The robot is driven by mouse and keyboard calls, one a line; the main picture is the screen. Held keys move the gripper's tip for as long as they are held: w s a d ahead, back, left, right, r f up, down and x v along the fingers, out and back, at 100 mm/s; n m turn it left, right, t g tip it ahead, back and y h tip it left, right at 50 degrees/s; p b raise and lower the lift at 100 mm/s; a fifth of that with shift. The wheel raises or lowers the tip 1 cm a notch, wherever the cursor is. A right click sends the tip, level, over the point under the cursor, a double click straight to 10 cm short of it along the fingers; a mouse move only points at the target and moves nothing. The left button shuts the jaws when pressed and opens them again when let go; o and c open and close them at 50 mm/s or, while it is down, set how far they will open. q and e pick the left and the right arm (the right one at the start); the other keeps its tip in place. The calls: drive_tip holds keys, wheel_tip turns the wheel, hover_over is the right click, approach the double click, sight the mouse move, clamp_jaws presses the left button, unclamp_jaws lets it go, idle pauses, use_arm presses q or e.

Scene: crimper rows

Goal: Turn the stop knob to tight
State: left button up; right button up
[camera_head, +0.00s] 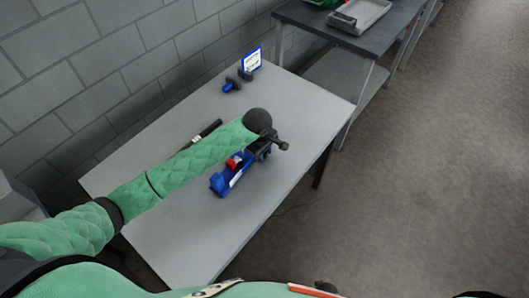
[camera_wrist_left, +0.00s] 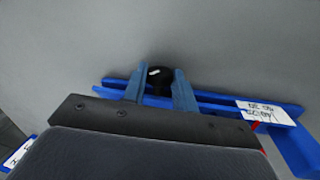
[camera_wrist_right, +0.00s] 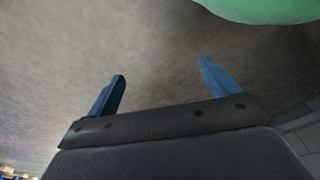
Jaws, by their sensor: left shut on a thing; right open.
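A blue crimper tool (camera_head: 222,184) with a red part (camera_head: 234,161) and a white label lies on the grey table, partly hidden under my left arm. It also shows in the left wrist view as a blue frame (camera_wrist_left: 215,100) with a handwritten white label (camera_wrist_left: 266,111). My left gripper (camera_wrist_left: 159,82) is shut on a small round black knob (camera_wrist_left: 159,74) at the blue frame. In the head view my left gripper (camera_head: 268,150) is at the tool's far end. My right gripper (camera_wrist_right: 162,72) is open and empty, away from the table, above the floor. Knob markings cannot be read.
The grey table (camera_head: 290,95) also holds a black bar-like tool (camera_head: 207,131), a small blue-and-black item (camera_head: 232,84) and a blue-framed sign (camera_head: 252,60). A dark bench (camera_head: 390,25) with a grey tray (camera_head: 360,15) stands beyond. A block wall runs along the left.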

use_arm(q)
drive_tip(key=b, duration=0.2)
drive_tip(key=shift+w+d+f+g+b, duration=0.1)
drive_tip(key=shift+w+d+g+b, duration=0.05)
drive_tip(key=shift+g+b, duration=0.25)
drive_tip(key=g+y+b, duration=0.2)
drive_tip(key=b, duration=0.2)
drive_tip(key=shift+w+g, duration=0.1)
drive_tip(key=shift+g, duration=0.3)
use_arm(e)
drive_tip(key=w+a+r, duration=0.2)
drive_tip(key=r, duration=0.8)
drive_tip(key=w+a+r, duration=0.3)
drive_tip(key=r, duration=0.8)
drive_tip(key=shift+g+y, duration=0.3)
drive_tip(key=shift+w, duration=0.1)
use_arm(q)
drive_tip(key=o, duration=1)
drive_tip(key=shift+c, duration=0.2)
use_arm(e)
drive_tip(key=shift+f, duration=0.1)
